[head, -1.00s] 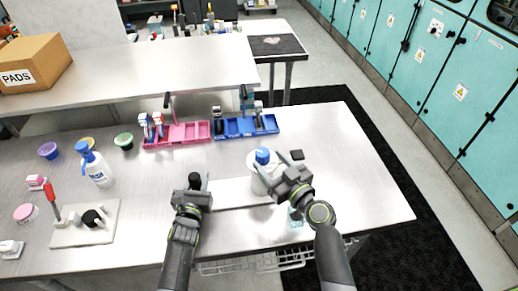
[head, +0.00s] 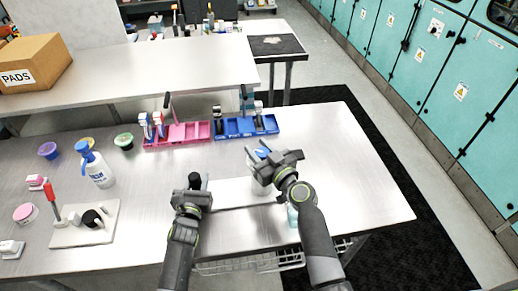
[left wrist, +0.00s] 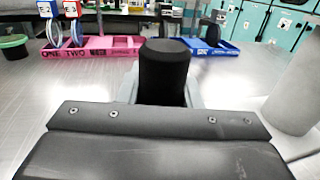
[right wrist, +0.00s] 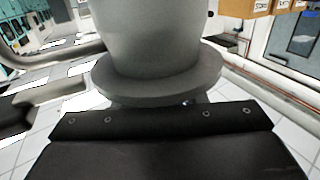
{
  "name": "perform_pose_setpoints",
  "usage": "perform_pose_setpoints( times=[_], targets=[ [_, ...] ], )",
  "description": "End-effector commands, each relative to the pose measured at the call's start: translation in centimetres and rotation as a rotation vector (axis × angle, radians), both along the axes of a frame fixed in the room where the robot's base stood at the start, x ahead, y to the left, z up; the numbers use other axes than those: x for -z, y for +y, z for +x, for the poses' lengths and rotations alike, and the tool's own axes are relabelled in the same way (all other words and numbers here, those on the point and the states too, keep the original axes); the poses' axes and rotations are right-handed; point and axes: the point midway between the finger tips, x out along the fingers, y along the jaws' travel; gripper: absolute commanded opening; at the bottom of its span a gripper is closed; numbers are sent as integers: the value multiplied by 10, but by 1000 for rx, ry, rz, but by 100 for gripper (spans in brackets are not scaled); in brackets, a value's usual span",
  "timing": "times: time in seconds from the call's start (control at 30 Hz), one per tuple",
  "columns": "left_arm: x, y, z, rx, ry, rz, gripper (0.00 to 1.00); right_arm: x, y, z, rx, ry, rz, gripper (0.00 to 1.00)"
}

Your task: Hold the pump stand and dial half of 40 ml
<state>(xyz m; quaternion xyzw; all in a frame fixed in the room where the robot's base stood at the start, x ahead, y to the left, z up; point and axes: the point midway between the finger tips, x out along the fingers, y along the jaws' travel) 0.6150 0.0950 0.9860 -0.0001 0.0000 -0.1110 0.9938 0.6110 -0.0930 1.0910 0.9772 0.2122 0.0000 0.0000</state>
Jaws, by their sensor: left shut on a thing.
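The pump stand has a flat white base (head: 236,192) with an upright black post (head: 194,179) at its left end. My left gripper (head: 194,187) is shut on that post, which stands between its fingers in the left wrist view (left wrist: 164,72). A pale round pump body with a blue top (head: 262,153) stands at the base's right end. My right gripper (head: 270,154) is open, its fingers apart around the blue top, and it hides much of the pump. A large grey cylinder with a flange (right wrist: 150,80) fills the right wrist view. No dial marks are readable.
A pink tray (head: 180,134) and a blue tray (head: 245,126) lie behind the pump. A blue-topped bottle (head: 97,168) and a white stand with a red-handled rod (head: 85,225) are at left. The table's right side is clear.

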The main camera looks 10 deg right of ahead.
Motion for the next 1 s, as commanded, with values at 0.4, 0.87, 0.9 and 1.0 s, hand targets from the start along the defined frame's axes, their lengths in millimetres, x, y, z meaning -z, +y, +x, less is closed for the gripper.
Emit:
perform_pose_setpoints(
  times=[0.4,0.87,0.9,1.0],
  targets=[
    [0,0,0,0,1,0,0,0,-1,0,71,2,1,14],
    [0,0,0,0,1,0,0,0,-2,1,107,0,-1,41],
    [0,0,0,0,1,0,0,0,-2,1,107,0,-1,46],
    [0,0,0,0,1,0,0,0,-2,1,106,0,-1,59]
  ],
)
